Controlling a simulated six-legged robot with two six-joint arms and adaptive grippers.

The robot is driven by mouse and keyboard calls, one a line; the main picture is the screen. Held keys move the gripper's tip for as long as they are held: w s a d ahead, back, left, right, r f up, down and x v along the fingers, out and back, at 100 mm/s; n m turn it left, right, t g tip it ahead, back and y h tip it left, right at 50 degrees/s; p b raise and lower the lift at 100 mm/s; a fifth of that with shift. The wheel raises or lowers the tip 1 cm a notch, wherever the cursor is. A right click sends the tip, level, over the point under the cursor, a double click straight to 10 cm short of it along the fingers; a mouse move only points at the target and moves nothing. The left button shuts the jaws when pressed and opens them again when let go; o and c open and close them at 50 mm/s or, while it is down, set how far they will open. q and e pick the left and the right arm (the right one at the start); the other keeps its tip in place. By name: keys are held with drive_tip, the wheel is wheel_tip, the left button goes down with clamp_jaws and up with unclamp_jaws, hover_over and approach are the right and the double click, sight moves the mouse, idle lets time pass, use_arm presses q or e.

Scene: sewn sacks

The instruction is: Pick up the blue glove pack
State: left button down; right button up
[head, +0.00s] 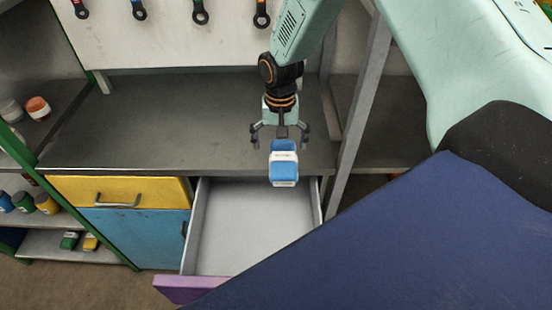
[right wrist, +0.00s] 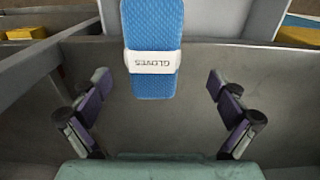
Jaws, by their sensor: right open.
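The blue glove pack (head: 284,163) has a white band, and in the right wrist view (right wrist: 153,60) the band reads "GLOVES". It shows at the front edge of the grey worktop (head: 190,115) and overlaps the open drawer (head: 250,235) in the picture. I cannot tell exactly how it is supported. My right gripper (head: 281,138) is open and empty, just behind the pack in the head view. In the right wrist view its fingers stand wide apart, left and right of the pack's near end, with clear gaps. My left gripper is not in view.
The drawer with a purple front (head: 185,289) is pulled out and looks empty. A yellow drawer (head: 120,190) and blue door (head: 140,235) are beside it. A grey post (head: 354,110) stands right of my gripper. Shelves with jars (head: 46,203) are at left.

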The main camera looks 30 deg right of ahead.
sight(284, 157)
drive_tip(key=shift+s+f, duration=0.3)
drive_tip(key=shift+s, duration=0.05)
drive_tip(key=shift+s+d+f+p, duration=0.15)
drive_tip(key=shift+s+d+f, duration=0.1)
drive_tip(key=shift+f, duration=0.25)
drive_tip(key=shift+s+d+f+p, duration=0.15)
drive_tip(key=shift+s+d+f, duration=0.05)
drive_tip(key=shift+f, duration=0.25)
drive_tip(key=f, duration=0.1)
drive_tip(key=w+f, duration=0.1)
drive_tip(key=f, duration=0.1)
drive_tip(key=shift+w+d, duration=0.2)
drive_tip(key=shift+w+a+f, duration=0.1)
drive_tip(key=shift+s+a+r, duration=0.25)
drive_tip(key=shift+s, duration=0.05)
drive_tip(key=shift+c, duration=0.2)
drive_tip(key=shift+s+d+r, duration=0.1)
drive_tip(key=shift+s+r, duration=0.1)
drive_tip(key=shift+s, duration=0.1)
drive_tip(key=c, duration=0.3)
drive_tip(key=shift+w+d+f, duration=0.15)
drive_tip(key=shift+w+f, duration=0.2)
drive_tip(key=shift+w, duration=0.15)
drive_tip(key=c, duration=0.8)
drive_tip(key=shift+s+r, duration=0.25)
drive_tip(key=shift+s, duration=0.1)
drive_tip(key=shift+c, duration=0.7)
drive_tip(key=shift+w, duration=0.1)
